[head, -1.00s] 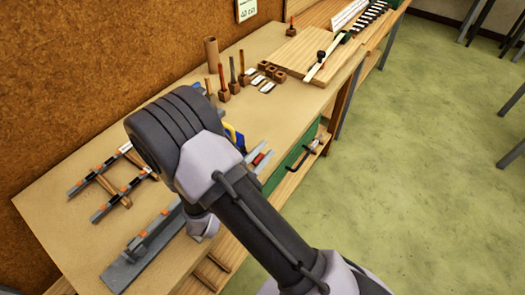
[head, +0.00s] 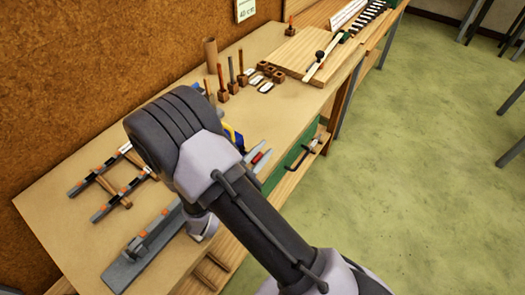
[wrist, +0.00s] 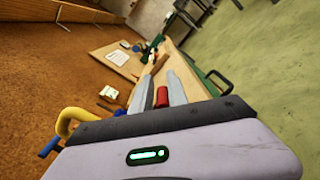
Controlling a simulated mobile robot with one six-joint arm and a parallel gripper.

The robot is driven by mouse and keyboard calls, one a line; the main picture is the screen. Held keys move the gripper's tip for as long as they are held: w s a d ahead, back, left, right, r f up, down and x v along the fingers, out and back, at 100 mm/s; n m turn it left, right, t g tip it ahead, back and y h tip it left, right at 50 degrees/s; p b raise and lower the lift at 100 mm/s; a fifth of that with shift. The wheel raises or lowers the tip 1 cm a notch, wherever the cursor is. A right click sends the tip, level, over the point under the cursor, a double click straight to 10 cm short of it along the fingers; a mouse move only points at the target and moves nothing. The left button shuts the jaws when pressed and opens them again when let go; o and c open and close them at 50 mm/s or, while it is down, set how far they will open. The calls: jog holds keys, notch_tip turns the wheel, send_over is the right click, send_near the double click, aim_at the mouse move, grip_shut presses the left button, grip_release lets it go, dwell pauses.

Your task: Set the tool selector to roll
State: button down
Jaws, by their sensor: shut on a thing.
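My gripper (wrist: 161,82) shows in the wrist view with its two grey fingers on either side of a red cylindrical piece (wrist: 162,97). It is shut on this red piece. In the head view my gripper (head: 260,152) is partly hidden behind my arm, with a bit of red between the grey fingers, above the front of the bench. I cannot tell whether the red piece belongs to the tool selector. No selector marking or roll label can be read in either view.
A yellow hooped part (wrist: 75,118) with a blue end is beside my gripper. On the bench (head: 90,160) are dark bars with orange pieces (head: 125,195), upright tools (head: 232,72), a brown tube (head: 210,55) and a wooden board (head: 295,55) with a black knob (head: 319,55). A green drawer front (head: 285,165) is below.

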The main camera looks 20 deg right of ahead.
jog(key=shift+w+a+r+n+p, duration=0.15)
jog(key=shift+r+n+p, duration=0.35)
jog(key=shift+n+p, duration=0.35)
jog(key=shift+w+a+r+n+p, duration=0.1)
jog(key=shift+r+n+p, duration=0.35)
jog(key=shift+n+p, duration=0.5)
jog(key=shift+w+a+r+n+p, duration=0.15)
jog(key=shift+r+n+p, duration=0.1)
jog(key=shift+n+p, duration=0.35)
jog(key=shift+w+a+r+n+p, duration=0.1)
jog(key=shift+r+n+p, duration=0.1)
jog(key=shift+n+p, duration=0.35)
jog(key=shift+w+a+r+n+p, duration=0.1)
jog(key=shift+w+r+n+p, duration=0.15)
jog(key=shift+n+p, duration=0.6)
jog(key=c, duration=1.6)
grip_release()
jog(key=shift+c, duration=0.2)
jog(key=shift+o, duration=1.2)
jog(key=shift+w, duration=0.15)
jog(key=p+v, duration=0.2)
jog(key=v, duration=1.5)
jog(key=shift+s+a, duration=0.15)
jog(key=shift+s, duration=0.1)
